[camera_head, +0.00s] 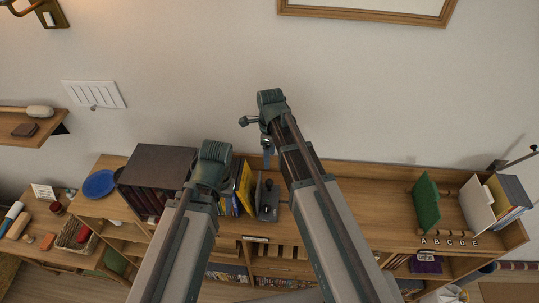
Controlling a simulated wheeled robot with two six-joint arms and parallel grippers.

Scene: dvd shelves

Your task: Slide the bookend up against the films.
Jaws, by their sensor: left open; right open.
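The films (244,187) stand upright in a row on the shelf top, with yellow and blue spines showing; my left arm covers part of the row. A dark grey bookend (268,204) stands just right of them, with its upright plate facing the films. A narrow gap seems to lie between them, but its width is hard to tell. My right gripper (246,121) is above and behind the bookend, open and empty, apart from it. My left arm reaches up in front of the films, and its gripper is hidden behind the arm.
A dark box (158,165) of cases stands left of the films, beside a blue plate (99,184). A green panel (427,203) and a white panel (477,204) stand at the right. The shelf top (375,205) between is clear. My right arm crosses just right of the bookend.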

